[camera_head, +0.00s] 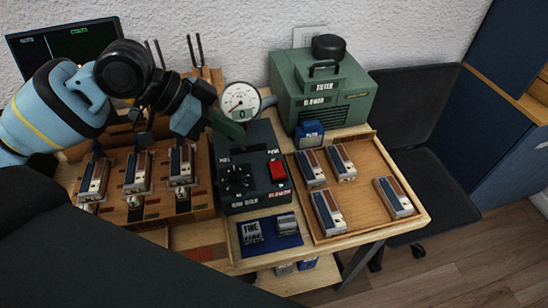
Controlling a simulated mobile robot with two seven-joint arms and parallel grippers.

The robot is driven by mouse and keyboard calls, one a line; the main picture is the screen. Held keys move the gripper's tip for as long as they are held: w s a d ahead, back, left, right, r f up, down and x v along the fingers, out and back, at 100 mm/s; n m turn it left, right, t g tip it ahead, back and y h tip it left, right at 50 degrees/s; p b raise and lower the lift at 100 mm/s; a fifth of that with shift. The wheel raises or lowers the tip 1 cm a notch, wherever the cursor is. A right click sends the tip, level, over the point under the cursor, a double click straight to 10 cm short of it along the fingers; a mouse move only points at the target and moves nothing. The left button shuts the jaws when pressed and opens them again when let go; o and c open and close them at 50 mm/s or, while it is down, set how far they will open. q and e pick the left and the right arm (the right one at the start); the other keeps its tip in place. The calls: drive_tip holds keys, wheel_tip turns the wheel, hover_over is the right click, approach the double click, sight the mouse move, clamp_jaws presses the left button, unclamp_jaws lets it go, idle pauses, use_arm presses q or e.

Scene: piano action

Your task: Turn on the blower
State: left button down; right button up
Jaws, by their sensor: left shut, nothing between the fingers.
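The blower (345,98) is a green metal box with a black handle and a round black cap, at the back of the table. A dark control box (243,188) stands in front of it and to the left. On it are a black knob (237,180) at the left and a red switch (277,171) at the right, with a red label below the switch. The switch's position is too small to tell. My left gripper (235,132) is shut and empty over the back left of the control box, apart from the red switch. My right gripper is out of view.
A round gauge (240,101) stands behind the control box. A wooden tray (360,208) with several small blocks lies to the right. A wooden rack (205,212) with several similar blocks is at the left. A blue mat (268,236) lies in front. A dark chair (425,185) stands beyond the table.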

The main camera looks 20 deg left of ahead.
use_arm(q)
hover_over(285, 173)
drive_tip(key=s+a, duration=0.1)
drive_tip(key=a, duration=0.2)
wheel_tip(285, 173, down, 7)
drive_tip(key=shift+s+r, duration=0.1)
wheel_tip(285, 173, down, 2)
drive_tip(key=shift+s+d+f, duration=0.1)
drive_tip(key=shift+f, duration=0.15)
drive_tip(key=shift+s+f, duration=0.1)
drive_tip(key=shift+f, duration=0.75)
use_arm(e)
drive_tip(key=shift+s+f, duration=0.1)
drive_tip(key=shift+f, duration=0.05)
